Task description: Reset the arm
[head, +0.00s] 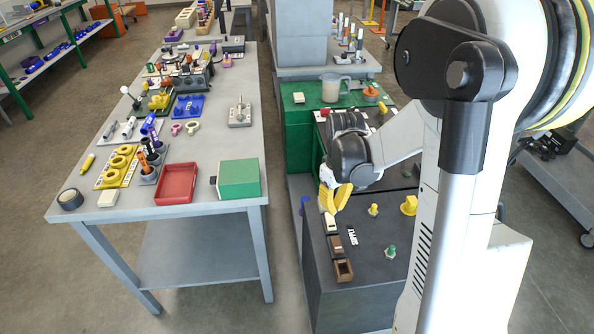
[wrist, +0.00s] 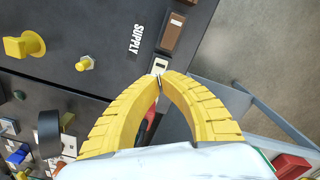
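My gripper (head: 335,206) has yellow ribbed fingers and hangs over the left edge of the dark cart top (head: 385,225). In the wrist view its fingertips (wrist: 160,75) come together, with no object visible held between them. A pale block with a dark slot (wrist: 160,65) lies just beyond the tips; it also shows in the head view (head: 330,224). Whether the tips touch this block cannot be told. My arm is bent down over the cart.
Brown blocks (head: 344,270), a green knob (head: 391,251) and yellow fittings (head: 409,205) stand on the cart. A grey table (head: 225,144) to the left carries a red tray (head: 176,184) and a green box (head: 239,178). A floor gap separates table and cart.

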